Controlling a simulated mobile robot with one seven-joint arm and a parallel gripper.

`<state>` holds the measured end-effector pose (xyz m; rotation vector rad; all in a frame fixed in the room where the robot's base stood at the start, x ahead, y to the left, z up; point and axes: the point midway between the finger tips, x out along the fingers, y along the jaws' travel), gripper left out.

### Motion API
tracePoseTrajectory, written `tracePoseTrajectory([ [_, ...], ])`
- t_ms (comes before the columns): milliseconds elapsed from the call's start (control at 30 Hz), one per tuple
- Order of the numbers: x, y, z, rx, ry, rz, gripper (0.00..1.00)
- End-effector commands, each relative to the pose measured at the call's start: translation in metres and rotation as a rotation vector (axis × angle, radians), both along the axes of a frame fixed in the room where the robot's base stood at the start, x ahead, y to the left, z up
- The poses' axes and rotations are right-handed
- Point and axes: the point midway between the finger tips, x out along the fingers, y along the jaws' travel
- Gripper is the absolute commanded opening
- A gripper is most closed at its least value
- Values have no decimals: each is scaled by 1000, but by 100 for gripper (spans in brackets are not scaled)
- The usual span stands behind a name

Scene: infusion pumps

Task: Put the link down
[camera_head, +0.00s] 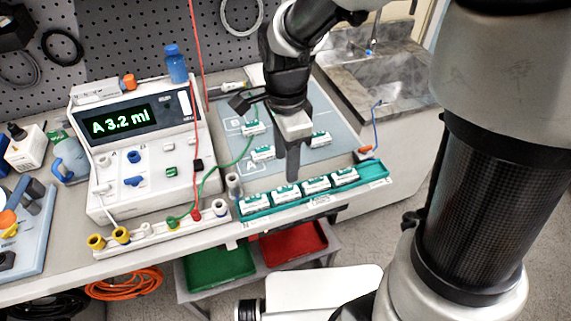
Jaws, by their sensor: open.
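My gripper (291,162) is open above the front of the grey mat (338,136), just behind the teal rack (381,180). Its dark and pale parts hide some of the mat, and no object shows clearly between the fingers. White-and-green modules lie on the mat: one at the left (262,153), one behind it (253,128) and one to the right (320,139). Several similar modules, such as the leftmost one (255,203), sit in a row in the rack. I cannot tell which piece is the link.
A white socket strip (160,234) lies in front. Red and green leads (211,180) run near my gripper. A sink (385,80) is behind right; green and red trays (295,243) are below.

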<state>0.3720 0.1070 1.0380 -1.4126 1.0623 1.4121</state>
Motion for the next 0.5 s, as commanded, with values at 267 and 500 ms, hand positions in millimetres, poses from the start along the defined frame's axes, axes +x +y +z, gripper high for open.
tracePoseTrajectory([
  [267, -1, -4, 32, 5, -17, 34, 45],
  [500, -32, -52, 98, -16, -210, 488, 45],
])
